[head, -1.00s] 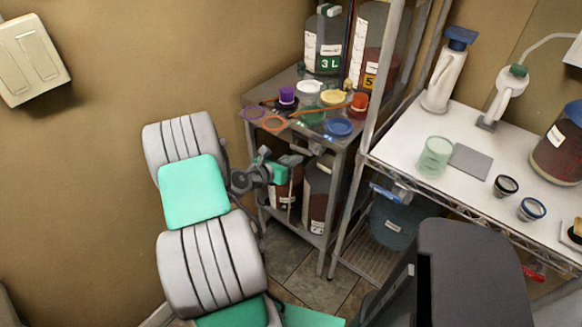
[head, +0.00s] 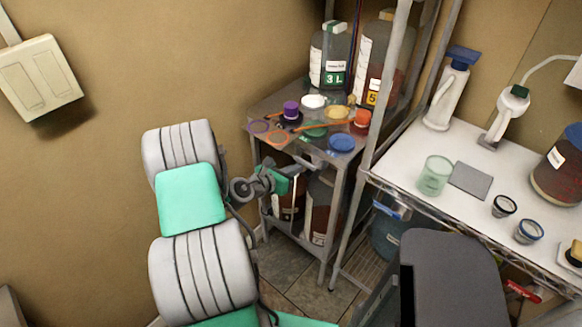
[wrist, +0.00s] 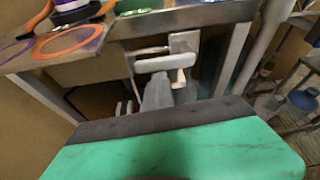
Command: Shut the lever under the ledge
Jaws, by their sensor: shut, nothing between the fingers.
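In the wrist view, a pale lever (wrist: 165,62) with a small mounting plate sits beneath the front edge of the ledge (wrist: 190,17). Its bar runs roughly sideways across the picture. My gripper (wrist: 158,80) is shut and empty, and its grey fingertips are just below the lever bar; I cannot tell whether they touch it. In the head view, my gripper (head: 298,172) is at the front of the small metal table (head: 292,152), under its top. The lever is small and hard to make out there, partly hidden by my gripper.
Lids and rings, including a blue lid (head: 341,143), lie on the tabletop. Large jugs (head: 328,62) stand at its back, and more jugs (head: 320,205) stand on the lower shelf behind my gripper. A metal rack post (head: 381,90) rises close on the right.

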